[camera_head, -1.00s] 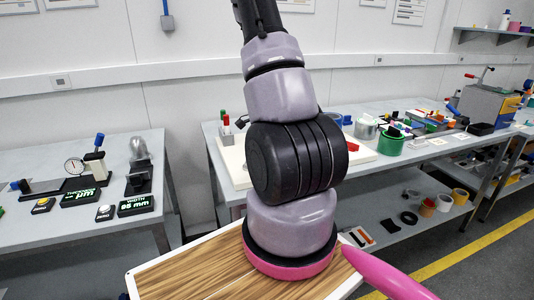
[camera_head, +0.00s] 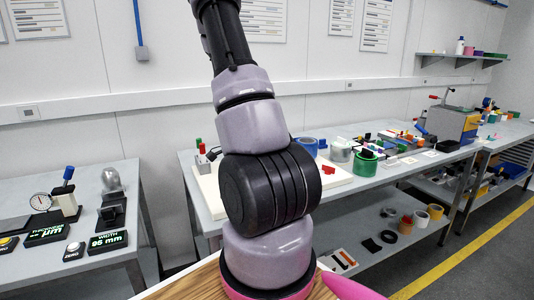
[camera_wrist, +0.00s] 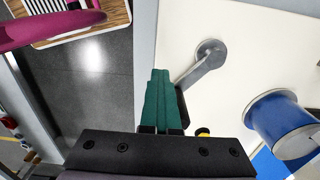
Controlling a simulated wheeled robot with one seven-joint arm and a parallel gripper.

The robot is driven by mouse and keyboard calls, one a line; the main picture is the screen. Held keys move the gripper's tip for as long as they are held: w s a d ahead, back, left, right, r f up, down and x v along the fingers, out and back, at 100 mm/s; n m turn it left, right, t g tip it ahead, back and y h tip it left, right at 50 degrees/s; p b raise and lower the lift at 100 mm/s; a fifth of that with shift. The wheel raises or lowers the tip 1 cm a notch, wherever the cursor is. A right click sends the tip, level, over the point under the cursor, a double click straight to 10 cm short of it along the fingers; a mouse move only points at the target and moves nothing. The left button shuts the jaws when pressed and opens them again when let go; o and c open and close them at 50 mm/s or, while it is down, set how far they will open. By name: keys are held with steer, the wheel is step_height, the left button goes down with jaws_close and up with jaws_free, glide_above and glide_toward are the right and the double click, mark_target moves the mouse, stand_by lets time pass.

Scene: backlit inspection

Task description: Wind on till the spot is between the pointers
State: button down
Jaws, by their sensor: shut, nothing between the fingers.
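My gripper (camera_wrist: 159,73) shows in the wrist view with its two teal fingers together and nothing between them. The fingers point over a white board (camera_wrist: 230,20). Just right of their tips is a grey crank-like part (camera_wrist: 209,54) with a round hub and a thin arm reaching down-left towards the fingers. I cannot tell whether they touch. A blue spool (camera_wrist: 280,122) with a pale rim lies right of the fingers. In the head view the white board (camera_head: 207,189) is partly hidden by my arm, and my gripper is out of sight. I cannot make out a spot or pointers.
On the bench in the head view are a blue roll (camera_head: 308,146), a grey roll (camera_head: 341,151), a green roll (camera_head: 366,164) and a small red piece (camera_head: 301,171). A left table (camera_head: 25,270) holds gauges. In the wrist view, grey floor (camera_wrist: 95,80) lies beyond the bench edge.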

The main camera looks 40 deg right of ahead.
stand_by(0.3)
steer(key=shift+s+a, duration=0.35)
steer(key=shift+a, duration=0.2)
steer(key=shift+c, duration=2.4)
jaws_free()
step_height(320, 180, up, 8)
